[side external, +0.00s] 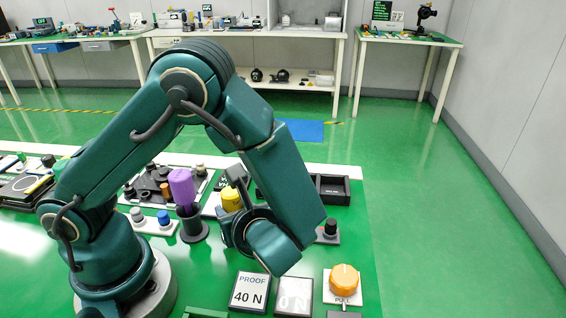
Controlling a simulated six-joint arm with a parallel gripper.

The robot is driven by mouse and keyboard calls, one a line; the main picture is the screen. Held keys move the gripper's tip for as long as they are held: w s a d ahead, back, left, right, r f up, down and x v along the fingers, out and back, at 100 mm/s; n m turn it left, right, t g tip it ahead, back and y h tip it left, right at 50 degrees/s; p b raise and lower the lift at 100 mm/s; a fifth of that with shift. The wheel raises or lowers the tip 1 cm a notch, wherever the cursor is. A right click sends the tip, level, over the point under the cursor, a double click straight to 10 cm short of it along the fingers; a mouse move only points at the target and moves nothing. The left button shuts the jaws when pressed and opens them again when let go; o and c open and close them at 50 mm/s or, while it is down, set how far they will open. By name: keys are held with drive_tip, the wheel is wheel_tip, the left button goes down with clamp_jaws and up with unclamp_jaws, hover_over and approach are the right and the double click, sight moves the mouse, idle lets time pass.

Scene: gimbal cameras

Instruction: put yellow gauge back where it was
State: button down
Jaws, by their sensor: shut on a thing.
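The yellow gauge (231,199) shows as a short yellow cylinder just left of my forearm, at the end of my gripper (234,213). My gripper is shut on it, low over the green bench. My wrist and forearm hide the fingers and the gauge's lower part, so I cannot tell whether the gauge touches anything beneath it. The place it came from cannot be made out.
A purple cylinder (182,188) stands in a dark holder (194,228) close on the left. A blue-knobbed block (163,218) is beside it. A black tray (333,190) lies behind. "PROOF 40 N" plate (249,292) and orange PULL knob (344,279) are in front.

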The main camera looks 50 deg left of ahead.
drive_tip(key=shift+c, duration=2.1)
unclamp_jaws()
drive_tip(key=shift+r, duration=0.1)
drive_tip(key=v, duration=1.2)
drive_tip(key=s+a+r+n+t+h, duration=0.1)
drive_tip(key=a+r+n+h, duration=0.1)
drive_tip(key=n+h, duration=0.4)
drive_tip(key=s+a+r+n+t+h, duration=0.1)
drive_tip(key=n+h, duration=0.5)
drive_tip(key=n, duration=0.8)
wheel_tip(320, 180, up, 3)
drive_tip(key=shift+s+a+f+t, duration=0.1)
drive_tip(key=shift+s+a+t, duration=0.35)
drive_tip(key=shift+a, duration=0.55)
